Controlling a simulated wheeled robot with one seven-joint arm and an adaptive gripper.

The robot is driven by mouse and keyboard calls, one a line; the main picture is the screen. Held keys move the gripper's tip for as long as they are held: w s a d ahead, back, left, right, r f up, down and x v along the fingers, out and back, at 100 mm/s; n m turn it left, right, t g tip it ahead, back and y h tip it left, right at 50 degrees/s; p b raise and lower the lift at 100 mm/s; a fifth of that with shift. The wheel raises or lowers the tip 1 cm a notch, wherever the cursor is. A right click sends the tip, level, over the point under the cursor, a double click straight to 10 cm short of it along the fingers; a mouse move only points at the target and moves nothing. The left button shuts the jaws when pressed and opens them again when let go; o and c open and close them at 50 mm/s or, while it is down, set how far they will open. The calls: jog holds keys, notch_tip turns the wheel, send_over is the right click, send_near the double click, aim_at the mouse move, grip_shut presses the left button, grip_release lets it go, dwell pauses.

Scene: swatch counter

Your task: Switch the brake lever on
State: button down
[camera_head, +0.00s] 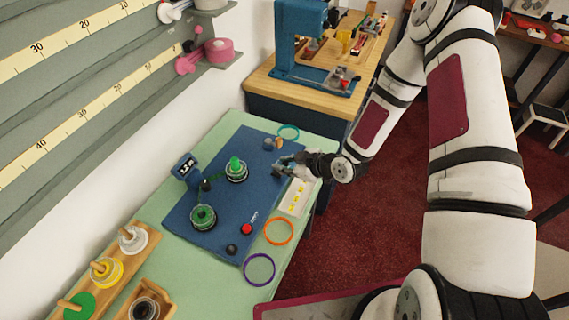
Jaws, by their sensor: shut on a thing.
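A blue board (213,219) lies on the pale green counter and carries green spools, small knobs and a red button. My gripper (279,169) is at the right edge of this board, low over it. It is shut on a small dark part, which looks to be the brake lever. The fingers hide most of that part, so I cannot tell which way it is set.
On the board are a green-topped spool (236,171), another spool (203,217) and a red button (246,229). Teal (289,132), orange (279,231) and purple (259,270) rings and a white tray (297,197) lie nearby. A blue machine (297,45) stands behind.

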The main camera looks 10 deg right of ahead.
jog(key=shift+w+d, duration=0.1)
jog(key=shift+d, duration=0.05)
jog(key=c, duration=1.5)
grip_release()
jog(key=shift+o, duration=0.2)
jog(key=v, duration=1.2)
